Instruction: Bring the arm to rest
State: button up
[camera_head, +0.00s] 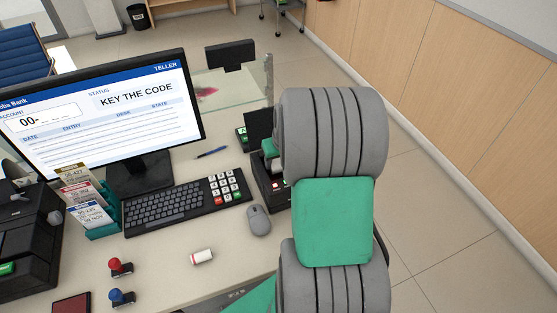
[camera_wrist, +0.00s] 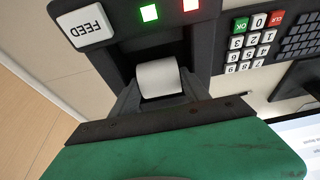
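My arm fills the right middle of the head view, with grey ribbed joints and green links, and hides much of the counter's right end. In the wrist view my gripper's green and dark housing spans the bottom. Dark grey parts of my gripper (camera_wrist: 162,100) seem to reach past both sides of a white paper roll (camera_wrist: 162,78). Whether they touch the roll is unclear. The roll sits in the opening of a dark printer (camera_wrist: 205,35) with a FEED button (camera_wrist: 85,27), a green light and a red light. In the head view the printer (camera_head: 272,192) is mostly behind my arm.
A monitor (camera_head: 105,105), keyboard (camera_head: 170,208), keypad (camera_head: 226,188), mouse (camera_head: 258,220) and pen (camera_head: 211,152) are on the counter (camera_head: 170,270). A small white roll (camera_head: 202,257) and two stamps (camera_head: 120,266) lie nearer. A glass screen (camera_head: 232,90) stands behind. Floor is clear at right.

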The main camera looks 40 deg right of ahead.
jog(key=o, duration=0.5)
jog(key=shift+c, duration=0.2)
jog(key=shift+w+r+p, duration=0.1)
jog(key=shift+r+p, duration=0.3)
jog(key=shift+r, duration=0.15)
jog(key=shift+r+p, duration=2.6)
jog(key=shift+r, duration=1.4)
